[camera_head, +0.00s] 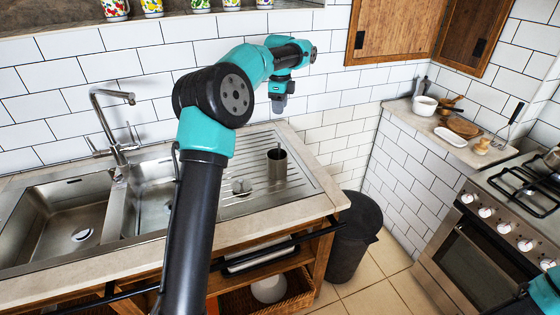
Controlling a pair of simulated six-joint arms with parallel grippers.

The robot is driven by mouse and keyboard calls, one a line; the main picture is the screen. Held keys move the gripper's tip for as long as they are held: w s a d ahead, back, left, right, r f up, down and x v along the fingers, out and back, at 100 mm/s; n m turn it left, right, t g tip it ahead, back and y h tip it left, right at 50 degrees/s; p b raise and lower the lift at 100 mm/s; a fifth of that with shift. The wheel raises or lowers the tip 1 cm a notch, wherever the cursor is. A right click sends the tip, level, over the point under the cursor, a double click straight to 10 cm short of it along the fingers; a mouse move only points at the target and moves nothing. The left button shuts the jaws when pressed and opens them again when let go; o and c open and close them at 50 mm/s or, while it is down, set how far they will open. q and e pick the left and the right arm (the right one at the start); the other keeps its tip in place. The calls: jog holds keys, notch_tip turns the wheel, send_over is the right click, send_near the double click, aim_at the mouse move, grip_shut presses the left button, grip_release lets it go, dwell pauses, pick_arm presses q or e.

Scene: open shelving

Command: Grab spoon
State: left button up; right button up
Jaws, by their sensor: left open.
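No spoon shows clearly enough for me to name it. A grey metal cup (277,165) stands upright on the ribbed drainboard, with a thin dark piece at its rim that is too small to identify. My left gripper (279,109) is at the end of the teal and black arm, pointing down. In the picture it is above the cup, apart from it, and near the tiled wall. It is open, and I see nothing between its fingers. Part of my right arm shows at the lower right edge, but its gripper is out of view.
A double sink (62,212) and faucet (112,125) lie left. A small round piece (241,187) sits on the drainboard. A black bin (354,238) stands below. The right counter holds a white pot (424,106), a white dish (450,137) and wooden items beside the stove (500,225).

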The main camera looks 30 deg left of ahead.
pick_arm(q)
send_near(279, 146)
jog(key=f, duration=0.3)
jog(key=w+f, duration=0.1)
jog(key=f, duration=0.1)
jog(key=shift+a+f, duration=0.1)
jog(key=shift+f, duration=0.05)
jog(key=shift+s+f, duration=0.1)
jog(key=shift+s+f, duration=0.15)
jog(key=shift+f, duration=2.35)
jog(key=shift+c, duration=0.4)
grip_shut()
